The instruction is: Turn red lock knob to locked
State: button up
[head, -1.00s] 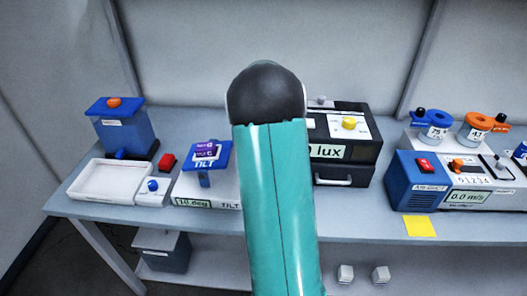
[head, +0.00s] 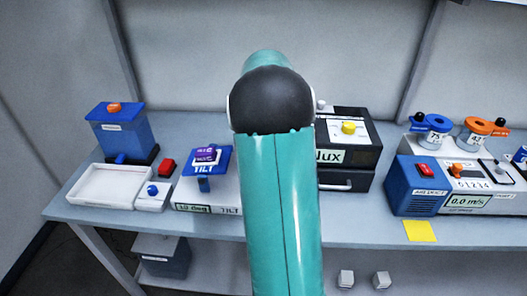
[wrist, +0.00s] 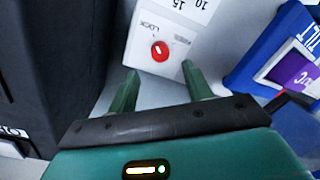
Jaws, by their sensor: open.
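The red lock knob (wrist: 159,51) shows in the wrist view as a round red dial with a white mark, on a white panel (wrist: 147,62). The word LOCK is printed on its left and what looks like FREE on its right. My gripper (wrist: 160,69) is open, with its two green fingertips apart, just below the knob in the picture and on either side of it. Nothing is between the fingers, and I cannot tell their height above the panel. In the head view my arm hides the knob and gripper.
The blue TILT plate (wrist: 282,58) is close on the right in the wrist view, and a dark box (wrist: 60,60) is on the left. In the head view, the TILT unit (head: 207,190) and the lux box (head: 347,155) flank my arm. A white tray (head: 75,198) stands left.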

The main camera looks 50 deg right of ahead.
notch_tip(320, 180, up, 6)
jog(key=shift+r, duration=0.25)
jog(key=shift+d, duration=0.1)
dwell(0.4)
jog(key=s+a+r+n+t, duration=0.1)
jog(key=s+a+r, duration=0.15)
jog(key=a, duration=0.85)
jog(key=s+a+r+n+t, duration=0.15)
jog(key=a+r, duration=0.25)
jog(key=a, duration=0.8)
jog(key=s+a+f+t, duration=0.3)
jog(key=s+a, duration=0.8)
jog(key=a, duration=0.4)
jog(key=shift+s+f+n, duration=0.2)
jog(key=shift+n, duration=0.25)
